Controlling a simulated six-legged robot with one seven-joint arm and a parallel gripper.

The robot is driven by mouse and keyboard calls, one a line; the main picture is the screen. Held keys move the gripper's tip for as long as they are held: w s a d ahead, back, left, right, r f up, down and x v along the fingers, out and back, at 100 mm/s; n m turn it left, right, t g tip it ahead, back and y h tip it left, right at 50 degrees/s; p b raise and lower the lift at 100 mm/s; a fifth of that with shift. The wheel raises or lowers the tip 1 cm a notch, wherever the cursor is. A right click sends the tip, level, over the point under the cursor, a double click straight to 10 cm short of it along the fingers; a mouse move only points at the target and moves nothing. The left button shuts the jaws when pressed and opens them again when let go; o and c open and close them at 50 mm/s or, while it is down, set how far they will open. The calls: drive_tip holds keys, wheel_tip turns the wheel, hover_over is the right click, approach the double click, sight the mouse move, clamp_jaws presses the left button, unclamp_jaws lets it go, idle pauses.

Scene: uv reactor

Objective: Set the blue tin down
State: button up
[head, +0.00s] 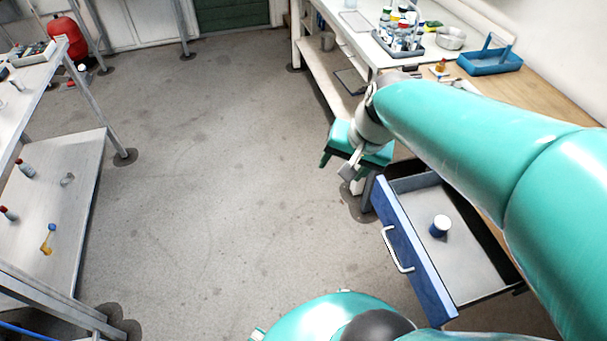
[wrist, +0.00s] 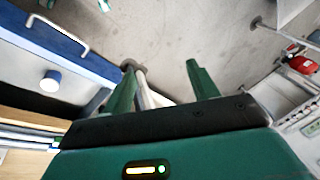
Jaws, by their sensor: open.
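The blue tin (head: 438,227), with a white top, stands upright in the open blue-fronted drawer (head: 473,271). In the wrist view the tin (wrist: 50,81) shows at the left, inside the drawer (wrist: 83,67). My gripper (head: 347,167) is beyond the drawer's far left corner and apart from the tin. In the wrist view its two green fingers (wrist: 163,82) are spread wide with nothing held between them.
A workbench at the right carries a rack of bottles (head: 402,38), a metal bowl (head: 450,38) and a blue tray (head: 490,60). Shelves at the left hold small bottles (head: 48,240). A red canister (head: 68,36) stands at the back left. The middle floor is clear.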

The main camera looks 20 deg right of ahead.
drive_tip(key=s+a+r+n+t, duration=0.1)
drive_tip(key=s+a+r+n, duration=0.1)
drive_tip(key=a, duration=0.3)
drive_tip(key=s+a+r+n+t+h, duration=0.1)
drive_tip(key=s+a+r+n, duration=0.1)
drive_tip(key=a+n, duration=0.3)
drive_tip(key=shift+a+r+n, duration=0.2)
drive_tip(key=shift+r+n, duration=0.1)
drive_tip(key=shift+r, duration=0.5)
drive_tip(key=c, duration=0.5)
drive_tip(key=shift+d, duration=0.1)
drive_tip(key=shift+d, duration=0.1)
